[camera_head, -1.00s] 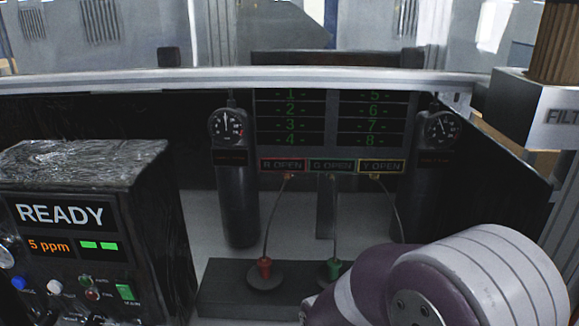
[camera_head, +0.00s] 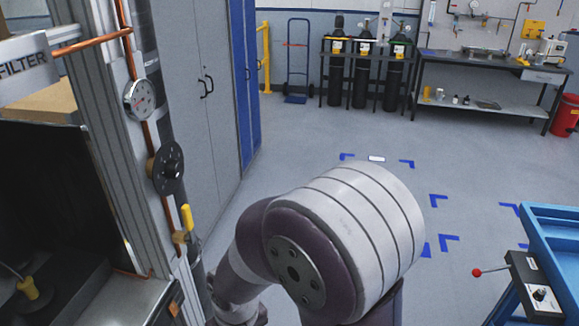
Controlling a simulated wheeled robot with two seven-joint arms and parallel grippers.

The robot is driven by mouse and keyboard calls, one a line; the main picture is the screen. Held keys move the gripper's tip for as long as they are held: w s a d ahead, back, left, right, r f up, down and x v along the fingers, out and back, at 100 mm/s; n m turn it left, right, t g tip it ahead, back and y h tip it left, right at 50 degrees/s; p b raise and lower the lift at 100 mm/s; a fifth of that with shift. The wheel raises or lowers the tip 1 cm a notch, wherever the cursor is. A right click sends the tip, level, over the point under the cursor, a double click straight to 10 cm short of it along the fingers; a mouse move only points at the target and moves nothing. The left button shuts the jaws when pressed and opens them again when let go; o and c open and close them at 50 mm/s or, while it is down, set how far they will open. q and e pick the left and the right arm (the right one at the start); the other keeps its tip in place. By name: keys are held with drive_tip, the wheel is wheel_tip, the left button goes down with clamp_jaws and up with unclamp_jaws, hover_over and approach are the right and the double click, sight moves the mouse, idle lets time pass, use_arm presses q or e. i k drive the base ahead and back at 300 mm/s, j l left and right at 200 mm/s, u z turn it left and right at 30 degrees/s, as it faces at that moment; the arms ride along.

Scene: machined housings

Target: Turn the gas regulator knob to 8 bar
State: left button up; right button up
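A round black knob (camera_head: 168,168) with a dark disc around it sits on the copper pipe along a metal upright at the left. It looks like the gas regulator knob; its markings are too small to read. A round white-faced gauge (camera_head: 140,98) is mounted just above it, its reading not legible. One of my arms, with a white and purple joint, fills the lower middle, right of and below the knob. Nothing touches the knob. Neither gripper shows in this view.
A yellow-handled valve (camera_head: 187,217) is on the pipe below the knob. A filter box (camera_head: 25,70) and the dark open enclosure are at the left. Grey cabinets (camera_head: 200,90) stand behind. A blue cart (camera_head: 555,235) is at the right; open floor lies between.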

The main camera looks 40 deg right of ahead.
sight(175, 169)
drive_tip(key=z, duration=0.8)
